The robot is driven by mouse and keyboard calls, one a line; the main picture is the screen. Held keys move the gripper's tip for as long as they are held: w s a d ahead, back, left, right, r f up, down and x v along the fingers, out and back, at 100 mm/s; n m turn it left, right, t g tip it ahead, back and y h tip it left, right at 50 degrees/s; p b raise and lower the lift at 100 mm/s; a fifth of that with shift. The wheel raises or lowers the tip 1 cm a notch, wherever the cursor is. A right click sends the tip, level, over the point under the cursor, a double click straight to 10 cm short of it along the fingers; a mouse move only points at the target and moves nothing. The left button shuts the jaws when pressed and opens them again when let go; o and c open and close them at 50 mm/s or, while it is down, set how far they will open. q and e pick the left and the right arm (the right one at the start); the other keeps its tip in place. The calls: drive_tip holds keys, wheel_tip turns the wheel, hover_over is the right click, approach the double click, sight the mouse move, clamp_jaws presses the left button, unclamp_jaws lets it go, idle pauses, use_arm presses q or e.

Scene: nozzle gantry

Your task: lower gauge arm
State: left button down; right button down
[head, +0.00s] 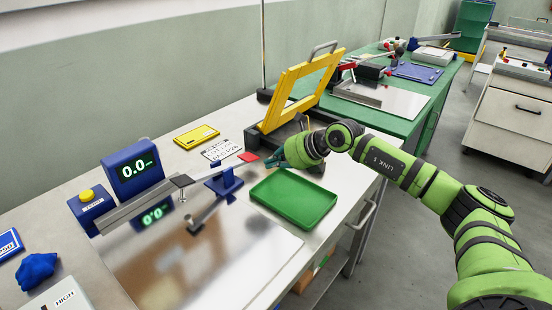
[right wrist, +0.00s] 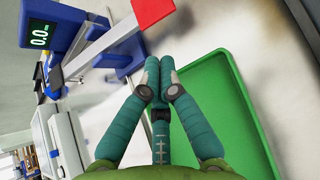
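The gauge arm (head: 142,201) is a long grey bar. It runs from a blue base with a yellow button (head: 87,195) past a blue stand (head: 225,181) to a red end tab (head: 248,157). I cannot tell whether it touches the stand. The tab also shows in the right wrist view (right wrist: 151,12). My right gripper (head: 272,161) is beside the tab, over the green tray's edge. In the right wrist view its teal fingertips (right wrist: 159,64) are together, with nothing visible between them, just short of the tab. A blue display (head: 133,171) reads 0.0. My left gripper is out of view.
A green tray (head: 295,198) lies right of the arm, beneath my right gripper. A yellow hinged frame (head: 300,91) stands behind it. A shiny plate (head: 200,265) covers the front bench. A yellow card (head: 197,136) and a blue crumpled thing (head: 36,270) lie nearby.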

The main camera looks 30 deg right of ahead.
sight(251, 161)
drive_tip(key=x, duration=0.6)
drive_tip(key=shift+w+f+p, duration=0.1)
drive_tip(key=shift+w+p, duration=0.05)
drive_tip(key=shift+p, duration=0.2)
wheel_tip(251, 161, up, 3)
drive_tip(key=shift+f+p, duration=0.1)
drive_tip(key=shift+p, duration=0.7)
drive_tip(key=shift+d, duration=0.1)
